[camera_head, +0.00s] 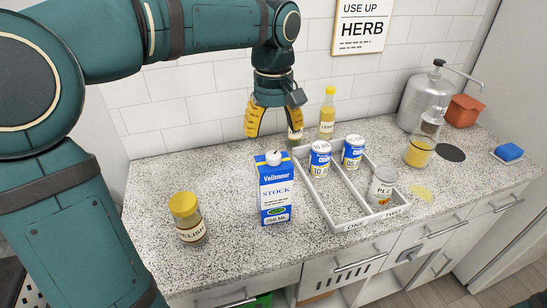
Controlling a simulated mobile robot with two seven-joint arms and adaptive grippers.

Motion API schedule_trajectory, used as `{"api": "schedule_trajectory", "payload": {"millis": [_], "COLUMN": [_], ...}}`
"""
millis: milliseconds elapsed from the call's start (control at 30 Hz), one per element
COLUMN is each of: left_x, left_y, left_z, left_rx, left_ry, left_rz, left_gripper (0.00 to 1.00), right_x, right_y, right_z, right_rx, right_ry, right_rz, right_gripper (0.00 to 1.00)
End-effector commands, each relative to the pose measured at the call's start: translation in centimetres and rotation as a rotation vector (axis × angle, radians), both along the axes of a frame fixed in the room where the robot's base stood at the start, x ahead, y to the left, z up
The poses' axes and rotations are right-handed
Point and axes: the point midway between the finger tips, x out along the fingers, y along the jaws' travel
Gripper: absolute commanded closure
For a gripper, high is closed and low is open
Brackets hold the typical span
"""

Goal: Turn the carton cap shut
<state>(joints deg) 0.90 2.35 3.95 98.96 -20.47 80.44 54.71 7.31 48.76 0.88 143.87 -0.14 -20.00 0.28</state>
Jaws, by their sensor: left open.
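The blue and white stock carton (275,196) stands upright on the speckled counter, left of the divided tray. Its white cap (273,158) sits on top of the carton; I cannot tell how far it is turned. My left gripper (274,122) hangs above the carton with its yellow fingers pointing down. It is open and empty, apart from the cap. My right gripper is not in view.
A relish jar (189,222) with a yellow lid stands left of the carton. The white tray (352,225) holds two blue-labelled cans and a jar. Bottles (327,118) stand behind. A metal dispenser (425,100) and a blue sponge (509,152) are at the right.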

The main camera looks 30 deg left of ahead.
Motion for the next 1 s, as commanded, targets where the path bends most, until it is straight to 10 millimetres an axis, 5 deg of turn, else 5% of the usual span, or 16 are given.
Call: {"api": "schedule_trajectory", "payload": {"millis": [200,400,833,1000], "left_x": [-0.1,0.0,0.0,0.0], "left_y": [0.0,0.0,0.0,0.0], "left_z": [-4.4,-6.6,-7.2,-7.2], "left_rx": [0.001,0.001,0.0,0.0], "left_ry": [0.002,0.001,0.0,0.0], "left_rz": [0.0,-0.001,-0.001,-0.001], "left_gripper": [0.34,0.34,0.32,0.92], "right_x": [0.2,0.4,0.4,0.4], "right_y": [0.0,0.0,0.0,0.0], "right_z": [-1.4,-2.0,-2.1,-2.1], "right_rx": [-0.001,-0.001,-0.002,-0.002], "right_ry": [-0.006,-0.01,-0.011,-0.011], "right_rz": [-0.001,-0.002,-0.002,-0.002], "right_gripper": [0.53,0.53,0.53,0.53]}}
